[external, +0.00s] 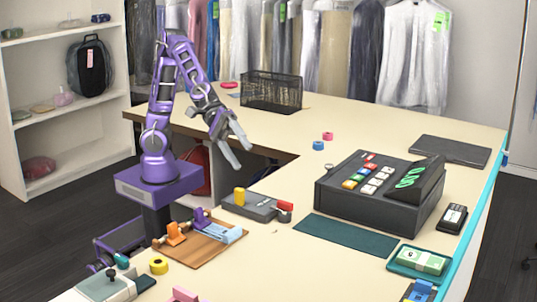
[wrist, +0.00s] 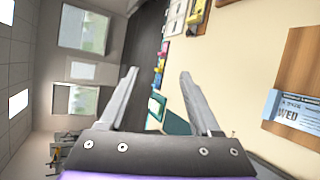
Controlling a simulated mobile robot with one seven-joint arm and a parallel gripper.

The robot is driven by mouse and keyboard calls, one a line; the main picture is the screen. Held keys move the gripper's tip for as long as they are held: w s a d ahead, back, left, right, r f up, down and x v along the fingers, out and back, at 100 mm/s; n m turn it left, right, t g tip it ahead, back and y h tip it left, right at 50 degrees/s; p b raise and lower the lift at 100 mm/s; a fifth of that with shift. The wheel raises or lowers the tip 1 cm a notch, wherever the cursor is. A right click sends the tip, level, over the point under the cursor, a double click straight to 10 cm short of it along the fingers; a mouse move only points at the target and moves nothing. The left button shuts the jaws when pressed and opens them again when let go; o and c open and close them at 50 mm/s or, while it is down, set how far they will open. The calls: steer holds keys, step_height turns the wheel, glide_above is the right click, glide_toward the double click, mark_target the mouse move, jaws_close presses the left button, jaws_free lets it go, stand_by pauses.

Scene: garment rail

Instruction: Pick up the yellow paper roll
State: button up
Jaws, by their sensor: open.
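A small yellow paper roll (external: 159,266) lies on the near left part of the counter, beside the wooden board (external: 190,262). My gripper (external: 243,157) is open and empty, raised over the gap in the counter, well behind the roll and to its right. In the wrist view its two fingers (wrist: 159,73) are spread apart with nothing between them. I cannot pick out the roll for sure in the wrist view.
A grey device with a yellow part (external: 239,196), a dark green mat (external: 345,236) and a large black register (external: 380,190) stand on the counter.

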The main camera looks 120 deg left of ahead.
steer(key=s+d+f+m+g+p, duration=0.1)
steer(key=s+d+f+m, duration=0.35)
steer(key=d+f, duration=0.4)
steer(key=m+y+p, duration=0.2)
steer(key=m+p, duration=0.1)
steer(key=m, duration=0.5)
glide_toward(157, 261)
steer(key=shift+s+a+g, duration=0.15)
steer(key=shift+a+g, duration=0.15)
steer(key=shift+a, duration=0.65)
steer(key=s+r+m+t+p, duration=0.1)
steer(key=s+r+m+t, duration=0.15)
steer(key=s+m, duration=0.5)
steer(key=shift+n+y, duration=0.4)
steer(key=b+x, duration=0.1)
steer(key=x, duration=0.4)
steer(key=b+x, duration=0.1)
steer(key=x, duration=0.5)
steer(key=b+x, duration=0.1)
steer(key=x, duration=0.5)
steer(key=shift+d+f, duration=0.4)
steer(key=shift+f, duration=0.1)
steer(key=c, duration=1)
steer(key=shift+r, duration=0.1)
